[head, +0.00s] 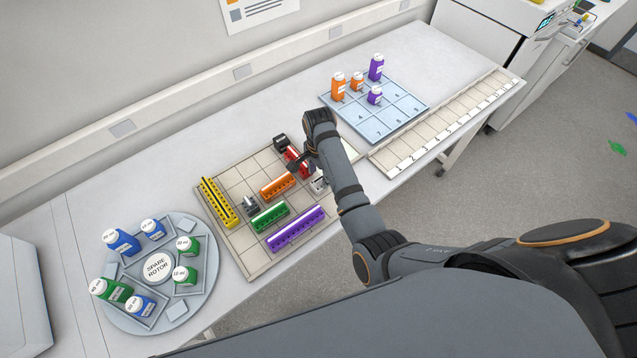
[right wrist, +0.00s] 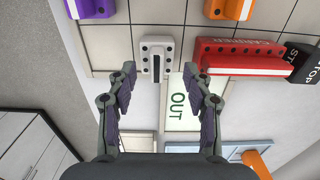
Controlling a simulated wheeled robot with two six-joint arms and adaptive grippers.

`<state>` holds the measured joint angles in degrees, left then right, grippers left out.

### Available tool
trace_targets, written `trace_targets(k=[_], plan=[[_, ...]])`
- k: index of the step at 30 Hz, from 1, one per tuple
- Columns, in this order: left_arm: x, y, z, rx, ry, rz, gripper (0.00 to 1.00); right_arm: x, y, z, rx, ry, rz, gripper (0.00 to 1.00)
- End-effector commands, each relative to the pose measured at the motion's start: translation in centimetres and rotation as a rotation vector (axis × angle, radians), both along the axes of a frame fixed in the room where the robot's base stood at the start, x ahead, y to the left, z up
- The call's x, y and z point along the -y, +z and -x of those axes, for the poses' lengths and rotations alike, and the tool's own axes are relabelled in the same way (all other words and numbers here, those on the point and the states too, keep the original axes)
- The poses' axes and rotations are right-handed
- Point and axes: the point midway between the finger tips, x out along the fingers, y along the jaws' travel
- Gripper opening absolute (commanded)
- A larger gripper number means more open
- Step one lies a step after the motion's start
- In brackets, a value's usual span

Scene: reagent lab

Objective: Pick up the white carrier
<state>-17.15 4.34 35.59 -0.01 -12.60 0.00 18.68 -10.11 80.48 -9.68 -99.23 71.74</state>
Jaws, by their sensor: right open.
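The white carrier (right wrist: 157,52) is a short pale block with a dark slot and small holes, standing on the gridded board in the right wrist view. In the head view the white carrier (head: 318,185) shows at the board's right edge, partly hidden by my right arm. My right gripper (right wrist: 162,80) is open, with one finger to each side of the carrier's near end. No contact shows. In the head view my right gripper (head: 307,163) is over the board's right part. My left gripper is in neither view.
A red carrier (right wrist: 240,55) and a black STOP block (right wrist: 302,62) stand right of the white one. An OUT cell (right wrist: 182,112) lies close by. Orange (head: 278,187), green (head: 270,217), purple (head: 295,228) and yellow (head: 219,203) carriers share the board (head: 250,262).

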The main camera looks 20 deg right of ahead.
Motion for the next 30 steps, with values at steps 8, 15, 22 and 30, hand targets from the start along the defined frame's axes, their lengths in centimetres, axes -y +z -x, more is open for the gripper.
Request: trace_targets(k=[8, 15, 22, 30], plan=[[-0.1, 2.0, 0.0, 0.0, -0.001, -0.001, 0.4, -0.3, -3.9, 0.4, -0.002, 0.0, 0.002, 0.51], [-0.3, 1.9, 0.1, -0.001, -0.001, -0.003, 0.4, -0.3, -4.3, 0.4, -0.001, 0.0, 0.0, 0.51], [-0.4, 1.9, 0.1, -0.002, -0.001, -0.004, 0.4, -0.3, -4.2, 0.4, -0.001, 0.0, 0.0, 0.2], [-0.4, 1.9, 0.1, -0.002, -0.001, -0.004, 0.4, -0.3, -4.2, 0.4, -0.001, 0.0, 0.0, 0.07]])
